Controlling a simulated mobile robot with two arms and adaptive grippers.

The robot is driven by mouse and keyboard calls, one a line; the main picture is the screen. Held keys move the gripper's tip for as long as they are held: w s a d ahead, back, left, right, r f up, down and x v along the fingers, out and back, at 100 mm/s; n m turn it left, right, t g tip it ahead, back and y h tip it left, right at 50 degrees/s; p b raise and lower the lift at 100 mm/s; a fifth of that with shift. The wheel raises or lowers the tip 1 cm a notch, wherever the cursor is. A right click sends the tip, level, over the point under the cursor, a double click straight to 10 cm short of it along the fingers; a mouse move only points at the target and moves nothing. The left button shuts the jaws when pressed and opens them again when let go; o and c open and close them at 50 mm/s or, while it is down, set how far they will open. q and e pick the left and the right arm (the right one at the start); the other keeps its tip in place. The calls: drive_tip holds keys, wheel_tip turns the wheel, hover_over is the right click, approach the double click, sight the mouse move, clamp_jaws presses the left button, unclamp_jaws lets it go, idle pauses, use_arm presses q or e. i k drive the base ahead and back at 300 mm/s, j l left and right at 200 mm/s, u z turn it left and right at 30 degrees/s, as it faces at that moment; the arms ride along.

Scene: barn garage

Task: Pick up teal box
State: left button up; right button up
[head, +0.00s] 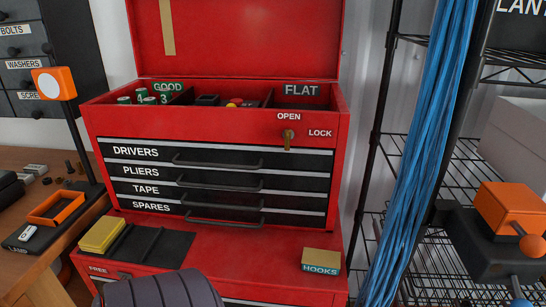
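A small box with a teal front labelled HOOKS and a tan top (321,261) sits upright on the red ledge of the tool chest, near its right front corner. No gripper touches it, and the space around it on the ledge is bare. Neither of my grippers can be made out in the head view.
The red tool chest (338,155) stands behind the box with its lid up and drawers shut. A yellow block (101,234) lies on a dark mat at the ledge's left. Blue cables (425,150) hang by a wire rack at right. A wooden bench is at left.

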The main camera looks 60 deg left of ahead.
sight(316, 260)
drive_tip(key=u, duration=1.45)
